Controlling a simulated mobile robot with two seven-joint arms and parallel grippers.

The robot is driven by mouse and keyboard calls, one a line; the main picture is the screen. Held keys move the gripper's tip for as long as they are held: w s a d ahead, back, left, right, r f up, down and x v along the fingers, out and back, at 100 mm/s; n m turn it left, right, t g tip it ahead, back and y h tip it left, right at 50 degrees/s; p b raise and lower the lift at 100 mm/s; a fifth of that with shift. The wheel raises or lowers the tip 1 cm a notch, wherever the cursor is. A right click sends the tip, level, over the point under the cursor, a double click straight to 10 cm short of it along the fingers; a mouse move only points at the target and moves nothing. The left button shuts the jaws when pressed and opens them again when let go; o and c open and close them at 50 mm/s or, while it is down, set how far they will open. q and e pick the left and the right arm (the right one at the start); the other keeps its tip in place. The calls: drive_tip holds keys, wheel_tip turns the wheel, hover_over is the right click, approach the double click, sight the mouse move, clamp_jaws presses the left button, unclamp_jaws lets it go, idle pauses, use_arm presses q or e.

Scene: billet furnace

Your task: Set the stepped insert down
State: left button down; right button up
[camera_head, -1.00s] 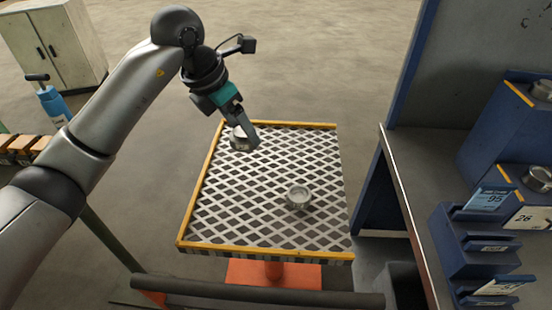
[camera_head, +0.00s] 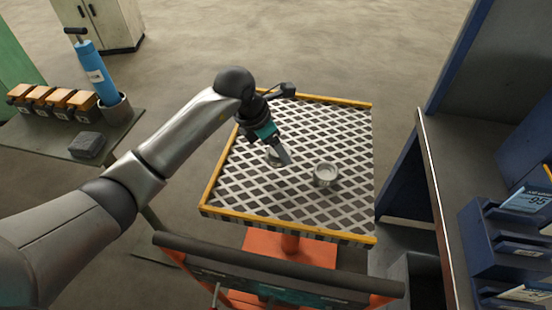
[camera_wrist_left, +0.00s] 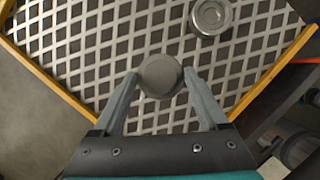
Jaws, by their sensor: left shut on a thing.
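My left gripper (camera_head: 284,157) is over the middle of the cart's lattice top (camera_head: 310,205), shut on a round grey metal piece, the stepped insert (camera_head: 272,157). In the left wrist view, the insert (camera_wrist_left: 161,77) sits between the two fingertips (camera_wrist_left: 160,80), its flat round face toward the camera. Its lower side is hidden, and I cannot tell whether it touches the lattice. A second round metal piece (camera_head: 325,174), ring-shaped with a raised rim, stands on the lattice to the right, apart from the insert; it also shows in the left wrist view (camera_wrist_left: 210,17). My right gripper is not in view.
A yellow edge (camera_head: 290,226) borders the cart top, with free lattice around both pieces. A dark handle bar (camera_head: 275,262) crosses its near side. A bench with blue holders (camera_head: 510,240) stands right.

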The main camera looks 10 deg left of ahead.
sight(272, 153)
use_arm(q)
wheel_tip(272, 153, down, 4)
drive_tip(key=shift+w+f, duration=0.1)
idle(0.4)
drive_tip(key=shift+c, duration=1.8)
unclamp_jaws()
drive_tip(key=shift+f+b, duration=0.2)
drive_tip(key=shift+b, duration=0.15)
drive_tip(key=o, duration=0.4)
drive_tip(key=shift+c, duration=0.2)
drive_tip(key=shift+r, duration=0.15)
drive_tip(key=shift+a+r, duration=0.1)
drive_tip(key=shift+r, duration=0.2)
drive_tip(key=p+v, duration=0.1)
drive_tip(key=v, duration=1)
drive_tip(key=shift+s+r+p, duration=0.2)
drive_tip(key=shift+s+p, duration=0.05)
drive_tip(key=shift+p, duration=0.05)
